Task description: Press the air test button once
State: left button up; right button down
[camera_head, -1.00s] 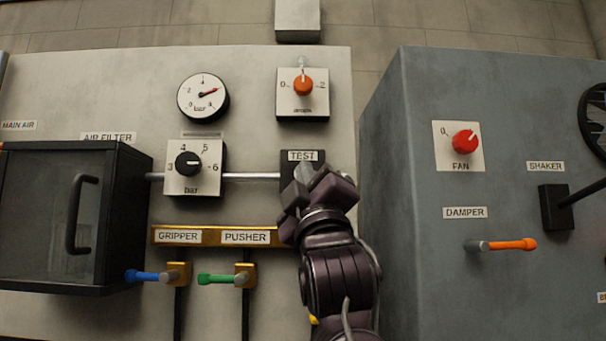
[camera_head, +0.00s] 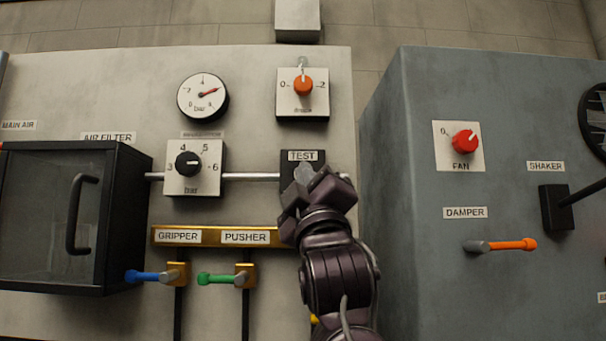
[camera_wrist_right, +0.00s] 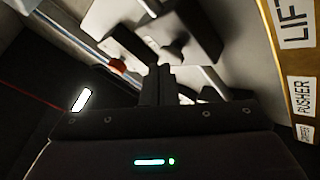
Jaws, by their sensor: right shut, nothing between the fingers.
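The TEST block (camera_head: 303,158) is a black box with a white label on the pale panel in the head view. My right gripper (camera_head: 304,176) is shut and empty, with its tips in front of the lower part of this block. The button itself is hidden behind the fingers, and I cannot tell whether the tips touch it. In the right wrist view the shut fingers (camera_wrist_right: 159,82) point toward the panel hardware. My left gripper is not in view.
The bar regulator (camera_head: 188,165) and an orange selector knob (camera_head: 303,85) are close to the block. Below are the GRIPPER lever (camera_head: 150,276) in blue and the PUSHER lever (camera_head: 218,279) in green. A grey cabinet (camera_head: 410,150) stands at the right.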

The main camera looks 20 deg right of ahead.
jog(key=shift+w+d, duration=0.15)
jog(key=shift+w, duration=0.3)
dwell(0.6)
jog(key=shift+s, duration=0.1)
jog(key=shift+s+a+b, duration=0.25)
jog(key=shift+s+b, duration=0.15)
jog(key=shift+s, duration=0.35)
jog(key=s+b, duration=0.1)
jog(key=s, duration=0.1)
jog(key=s+a+b, duration=0.1)
jog(key=s, duration=0.1)
jog(key=shift+s+a+b, duration=0.15)
jog(key=shift+s+b, duration=0.25)
